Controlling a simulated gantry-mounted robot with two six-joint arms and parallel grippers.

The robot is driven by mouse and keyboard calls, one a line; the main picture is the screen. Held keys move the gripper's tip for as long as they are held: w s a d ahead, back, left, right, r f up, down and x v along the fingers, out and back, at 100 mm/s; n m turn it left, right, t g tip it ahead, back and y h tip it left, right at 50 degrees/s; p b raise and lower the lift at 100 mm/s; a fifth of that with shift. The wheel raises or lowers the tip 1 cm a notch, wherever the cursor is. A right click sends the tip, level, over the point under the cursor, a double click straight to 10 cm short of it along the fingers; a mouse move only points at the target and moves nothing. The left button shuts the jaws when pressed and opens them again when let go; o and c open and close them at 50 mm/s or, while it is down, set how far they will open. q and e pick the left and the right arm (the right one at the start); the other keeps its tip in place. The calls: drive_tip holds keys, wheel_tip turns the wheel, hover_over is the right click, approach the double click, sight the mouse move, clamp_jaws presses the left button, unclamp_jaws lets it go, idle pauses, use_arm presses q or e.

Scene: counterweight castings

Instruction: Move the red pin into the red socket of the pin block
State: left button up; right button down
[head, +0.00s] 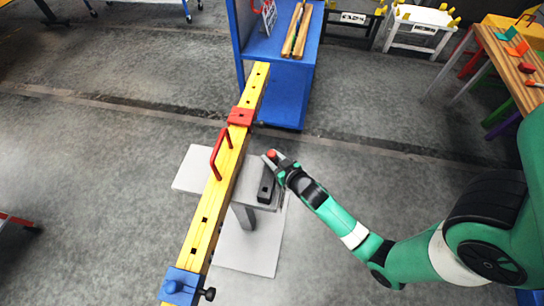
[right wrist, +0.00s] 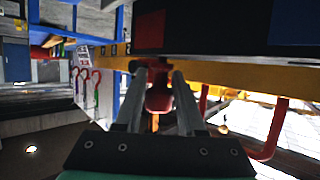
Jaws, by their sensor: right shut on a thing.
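The red pin (head: 271,153) is between the fingers of my right gripper (head: 273,158); its red body (right wrist: 158,97) also shows between the two grey fingers in the right wrist view. The pin block (head: 266,187) is a dark block on a grey stand, right of the yellow beam. The gripper is at the block's far end in the head view; whether they touch I cannot tell. In the right wrist view a dark surface, probably the block, has a red patch (right wrist: 150,29) and a blue patch (right wrist: 295,23). No socket opening is visible. My left gripper is not in view.
A long yellow beam (head: 205,220) with a red handle (head: 216,158), a red collar (head: 241,116) and a blue end clamp (head: 180,285) runs beside the block. A blue shelf (head: 285,90) stands behind. A wooden bench (head: 510,70) is at right.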

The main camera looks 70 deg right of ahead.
drive_tip(key=shift+c, duration=2.2)
unclamp_jaws()
drive_tip(key=p+v, duration=0.1)
drive_tip(key=v, duration=1)
drive_tip(key=shift+s+r, duration=0.2)
drive_tip(key=shift+a, duration=0.15)
